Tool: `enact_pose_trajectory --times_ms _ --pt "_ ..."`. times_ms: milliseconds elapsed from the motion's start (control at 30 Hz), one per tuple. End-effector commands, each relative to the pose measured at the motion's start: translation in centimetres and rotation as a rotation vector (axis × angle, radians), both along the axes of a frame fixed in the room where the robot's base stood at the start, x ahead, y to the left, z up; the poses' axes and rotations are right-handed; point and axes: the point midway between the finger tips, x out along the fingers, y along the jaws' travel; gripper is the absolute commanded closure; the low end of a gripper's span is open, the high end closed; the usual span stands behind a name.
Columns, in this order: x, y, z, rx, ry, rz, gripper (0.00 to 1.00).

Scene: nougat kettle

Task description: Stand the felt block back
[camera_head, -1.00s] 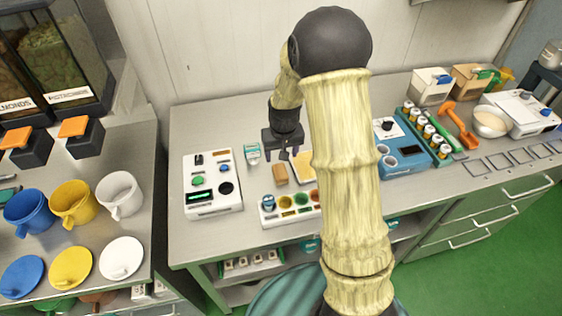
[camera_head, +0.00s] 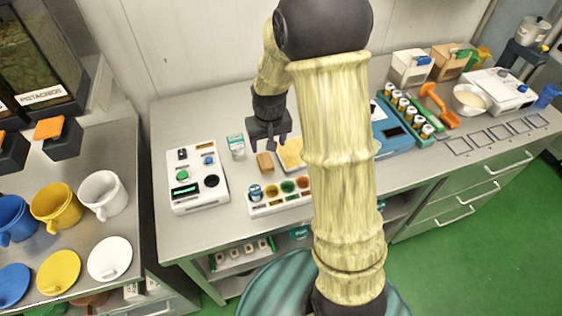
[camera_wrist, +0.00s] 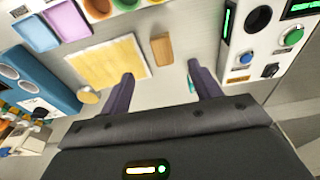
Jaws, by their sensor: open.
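A small tan block (camera_head: 265,162), which I take to be the felt block, is on the grey bench between the white control box and the yellow board. In the wrist view the block (camera_wrist: 162,50) shows as an oblong just beyond my fingertips, roughly in line with the gap between them. I cannot tell surely whether it lies or stands. My gripper (camera_head: 270,142) is open and empty above and behind the block, pointing down; its two fingers also show in the wrist view (camera_wrist: 160,72).
The yellow board (camera_head: 291,154) lies right of the block. A white control box (camera_head: 197,178) stands left, a small white-green carton (camera_head: 236,146) behind left. A rack of coloured cups (camera_head: 280,193) is in front. A blue device (camera_head: 398,130) stands right, partly behind my arm.

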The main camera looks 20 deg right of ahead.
Motion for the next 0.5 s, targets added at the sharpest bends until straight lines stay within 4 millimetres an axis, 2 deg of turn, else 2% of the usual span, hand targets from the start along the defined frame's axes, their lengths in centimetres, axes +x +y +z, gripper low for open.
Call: enact_pose_trajectory --times_ms 100,300,400,500 --pt "-4.0 0.0 2.3 0.000 -0.019 0.000 0.37" --pt "-11.1 0.0 4.8 0.000 -0.049 0.000 0.37" --pt "-13.9 0.0 5.2 0.001 -0.059 0.000 0.37" --pt "-15.4 0.0 5.4 0.001 -0.064 0.000 0.37"
